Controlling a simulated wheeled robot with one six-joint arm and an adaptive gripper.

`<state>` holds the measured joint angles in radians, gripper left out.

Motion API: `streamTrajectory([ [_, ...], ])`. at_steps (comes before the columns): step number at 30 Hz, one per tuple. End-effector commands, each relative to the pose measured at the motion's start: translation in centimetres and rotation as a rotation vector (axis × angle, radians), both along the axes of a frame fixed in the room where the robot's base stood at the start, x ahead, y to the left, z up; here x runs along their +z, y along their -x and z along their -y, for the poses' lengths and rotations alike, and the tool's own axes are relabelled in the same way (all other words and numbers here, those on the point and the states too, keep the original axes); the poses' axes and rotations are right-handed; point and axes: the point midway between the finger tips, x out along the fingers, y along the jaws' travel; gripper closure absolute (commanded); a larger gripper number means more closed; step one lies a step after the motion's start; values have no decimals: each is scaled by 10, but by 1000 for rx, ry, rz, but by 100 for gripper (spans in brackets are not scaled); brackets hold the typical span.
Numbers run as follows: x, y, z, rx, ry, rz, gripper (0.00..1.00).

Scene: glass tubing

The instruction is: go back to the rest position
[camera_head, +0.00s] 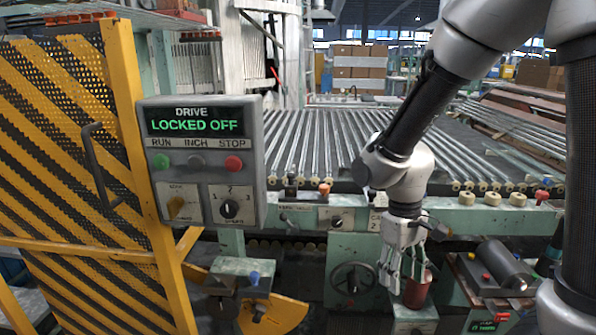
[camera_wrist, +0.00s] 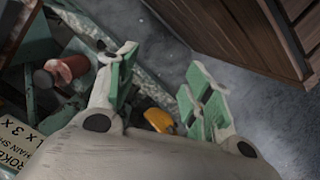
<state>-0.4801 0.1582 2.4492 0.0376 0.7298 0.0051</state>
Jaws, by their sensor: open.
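My gripper (camera_head: 403,268) points down at the front of the machine, right of centre in the head view. In the wrist view its two green-padded fingers (camera_wrist: 160,100) stand apart with nothing between them. A reddish-brown cylinder (camera_head: 417,289) stands just right of the fingers in the head view. In the wrist view a reddish cylinder (camera_wrist: 68,70) lies to the left of the fingers, outside them. Whether the fingers touch it in the head view I cannot tell.
A control box (camera_head: 200,160) reading "DRIVE LOCKED OFF" stands at left beside a yellow-black striped guard (camera_head: 70,150). Glass tubes (camera_head: 310,145) lie on rollers behind my gripper. A dark roller unit (camera_head: 495,270) sits at right. A brown wooden box (camera_wrist: 250,35) shows in the wrist view.

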Motion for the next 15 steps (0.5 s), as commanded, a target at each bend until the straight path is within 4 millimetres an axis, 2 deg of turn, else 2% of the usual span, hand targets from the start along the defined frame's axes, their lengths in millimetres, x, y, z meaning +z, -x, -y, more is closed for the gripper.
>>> streamTrajectory([
  [1,25,6,16,-31,-7,18,49],
  [6,89,37,65,-135,-27,90,49],
  [9,120,51,88,-204,-52,188,49],
  [15,169,69,122,-338,-104,432,49],
])
